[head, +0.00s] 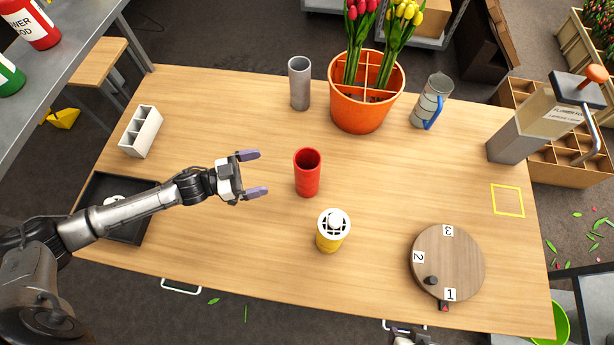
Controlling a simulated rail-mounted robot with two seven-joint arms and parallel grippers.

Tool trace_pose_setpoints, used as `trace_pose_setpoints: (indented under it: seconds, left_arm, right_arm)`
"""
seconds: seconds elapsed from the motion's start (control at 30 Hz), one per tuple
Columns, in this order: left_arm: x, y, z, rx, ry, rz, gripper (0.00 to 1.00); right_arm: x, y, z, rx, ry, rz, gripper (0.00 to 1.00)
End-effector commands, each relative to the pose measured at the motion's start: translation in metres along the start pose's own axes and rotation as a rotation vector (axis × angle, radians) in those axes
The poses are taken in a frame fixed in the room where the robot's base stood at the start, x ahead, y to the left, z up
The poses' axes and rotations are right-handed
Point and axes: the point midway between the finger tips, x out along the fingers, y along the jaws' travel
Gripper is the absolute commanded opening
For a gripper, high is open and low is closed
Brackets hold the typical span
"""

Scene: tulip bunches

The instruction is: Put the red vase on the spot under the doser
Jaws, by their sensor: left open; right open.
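The red vase (307,176) stands upright and alone near the middle of the wooden table. The doser (550,112) is at the table's back right, a grey and wooden body with a label and an orange-topped handle. A yellow square outline (508,215) marks an empty spot on the table in front of it. My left gripper (254,173) is open and empty to the left of the red vase, its purple fingers pointing toward it with a gap between. A sliver of my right arm shows at the bottom edge; its fingers are out of the picture.
A yellow container with a white top (332,238) stands just in front of the vase. A numbered turntable (455,262) is front right. Behind are a grey cylinder (299,90), an orange tulip pot (358,115) and a metal jug (432,100). The table between vase and square is clear.

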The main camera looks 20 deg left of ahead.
Motion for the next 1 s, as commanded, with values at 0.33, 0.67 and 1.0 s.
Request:
trace_pose_setpoints:
  seconds: [0.33,0.67,1.0]
  left_arm:
    - [0.045,0.001,-0.002,-0.001,0.013,0.023,1.0]
    - [0.08,0.002,-0.001,0.0,0.009,0.022,1.0]
    - [0.11,0.0,-0.001,0.0,0.012,0.023,1.0]
  right_arm:
    - [0.0,-0.001,0.0,0.003,0.001,-0.003,0.58]
    - [0.0,0.001,0.0,-0.002,0.0,0.001,0.58]
    - [0.001,0.002,0.001,-0.007,-0.001,0.005,0.58]
